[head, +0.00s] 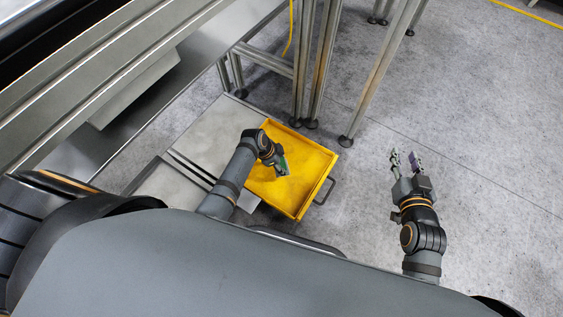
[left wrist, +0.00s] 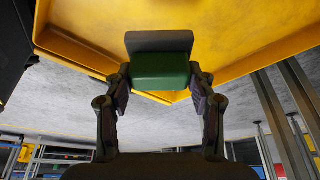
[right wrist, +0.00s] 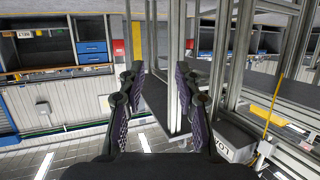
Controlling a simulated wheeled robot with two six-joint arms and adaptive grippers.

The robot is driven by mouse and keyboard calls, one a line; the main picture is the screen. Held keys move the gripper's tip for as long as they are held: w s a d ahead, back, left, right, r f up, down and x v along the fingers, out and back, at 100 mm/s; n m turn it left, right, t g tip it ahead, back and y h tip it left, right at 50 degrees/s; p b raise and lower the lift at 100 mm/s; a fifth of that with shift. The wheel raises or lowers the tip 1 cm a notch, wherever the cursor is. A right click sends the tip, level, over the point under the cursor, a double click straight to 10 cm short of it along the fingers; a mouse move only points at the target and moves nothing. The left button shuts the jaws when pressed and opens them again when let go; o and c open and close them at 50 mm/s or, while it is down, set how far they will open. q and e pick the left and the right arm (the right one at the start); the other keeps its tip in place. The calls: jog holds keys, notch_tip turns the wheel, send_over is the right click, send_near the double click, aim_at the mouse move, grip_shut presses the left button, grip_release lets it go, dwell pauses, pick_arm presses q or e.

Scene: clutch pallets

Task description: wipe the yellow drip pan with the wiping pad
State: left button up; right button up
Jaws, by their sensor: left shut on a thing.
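The yellow drip pan (head: 310,165) lies low beside the metal platform, a grey handle on its right side. Its yellow floor and rim also fill the top of the left wrist view (left wrist: 240,25). My left gripper (head: 279,163) is over the pan. In the left wrist view it (left wrist: 161,85) is shut on the wiping pad (left wrist: 161,70), which has a green body and a grey face. The pad's face is at the pan's floor; I cannot tell whether it touches. My right gripper (head: 405,160) is open and empty, right of the pan; its spread fingers show in the right wrist view (right wrist: 158,85).
Steel frame legs (head: 315,65) stand just behind the pan. A metal platform (head: 205,135) lies left of it. The grey floor (head: 480,130) right of the pan is clear. A grey box (right wrist: 228,140) shows in the right wrist view.

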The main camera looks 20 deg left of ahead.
jog(key=s+f+g, duration=0.2)
jog(key=s+f, duration=0.1)
jog(key=f, duration=0.3)
jog(key=shift+s+a+g, duration=0.15)
jog(key=shift+s+g, duration=0.25)
jog(key=shift+w+r, duration=0.1)
jog(key=shift+r, duration=0.05)
